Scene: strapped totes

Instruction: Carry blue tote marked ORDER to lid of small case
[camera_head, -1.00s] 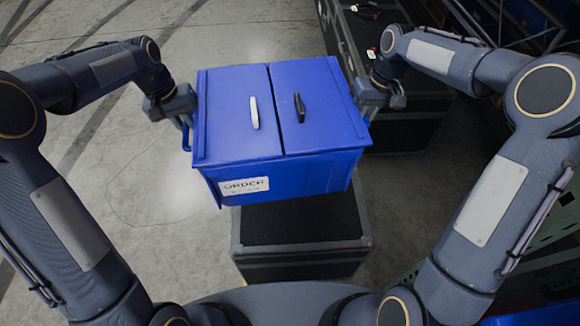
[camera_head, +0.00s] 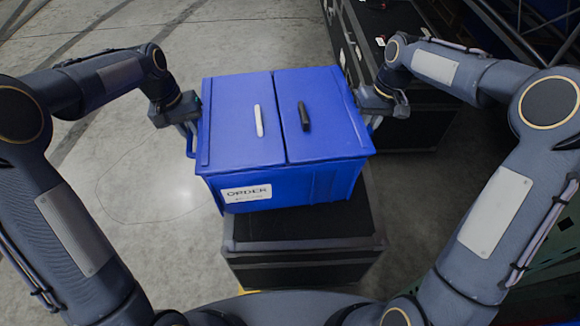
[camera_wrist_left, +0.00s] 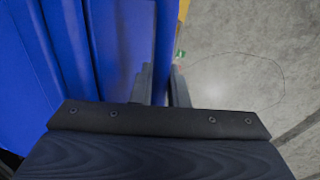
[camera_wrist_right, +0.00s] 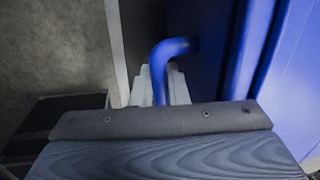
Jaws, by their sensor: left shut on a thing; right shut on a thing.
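The blue tote (camera_head: 235,130) marked ORDER on a white front label hangs level between my arms, its two lid flaps shut. My left gripper (camera_head: 188,130) is shut on its left handle; the fingers also show in the left wrist view (camera_wrist_left: 162,85). My right gripper (camera_head: 374,115) is shut on the right handle (camera_wrist_right: 172,47), a blue bar between the fingers in the right wrist view. The small case (camera_head: 305,268), black with a dark lid top (camera_head: 310,222), is below the tote, which hides the lid's back part. I cannot tell whether they touch.
A white bar (camera_head: 259,121) and a black bar (camera_head: 304,116) are on the tote's flaps. A larger black case (camera_head: 425,118) stands behind at the right, close to my right gripper. Metal framing (camera_head: 540,35) is at the far right. The left floor is clear.

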